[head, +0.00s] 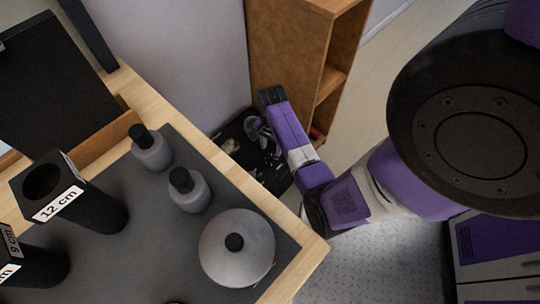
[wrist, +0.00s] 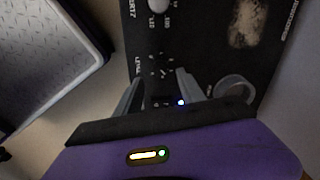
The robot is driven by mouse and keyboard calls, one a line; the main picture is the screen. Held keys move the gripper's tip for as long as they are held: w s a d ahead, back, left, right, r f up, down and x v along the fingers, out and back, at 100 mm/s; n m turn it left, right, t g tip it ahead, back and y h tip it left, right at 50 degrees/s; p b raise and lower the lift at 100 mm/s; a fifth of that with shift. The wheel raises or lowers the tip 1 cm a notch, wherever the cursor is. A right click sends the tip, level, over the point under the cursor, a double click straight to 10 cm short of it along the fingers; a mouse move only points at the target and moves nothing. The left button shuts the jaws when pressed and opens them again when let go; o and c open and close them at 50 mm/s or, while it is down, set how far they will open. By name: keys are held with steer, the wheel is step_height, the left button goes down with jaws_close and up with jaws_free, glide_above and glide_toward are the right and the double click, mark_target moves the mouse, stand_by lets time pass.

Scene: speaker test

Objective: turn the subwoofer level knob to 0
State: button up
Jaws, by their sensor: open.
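The subwoofer's dark control panel (wrist: 205,50) fills the middle and right of the wrist view, with small white markings and a pale round knob (wrist: 158,5) at the top edge. My gripper (wrist: 158,82) is open over the panel, its grey fingers apart around a group of white scale marks. A small blue light (wrist: 181,102) glows by the right finger. In the head view the panel (head: 232,143) lies low beside the wooden table, partly hidden by my arm and gripper.
A wooden shelf (head: 285,50) stands behind my arm. A round ring-like fitting (wrist: 235,87) is right of my fingers.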

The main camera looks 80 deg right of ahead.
mark_target(271, 156)
step_height(271, 156, down, 5)
steer(key=shift+f+b, duration=0.15)
steer(key=shift+b, duration=0.75)
jaws_close()
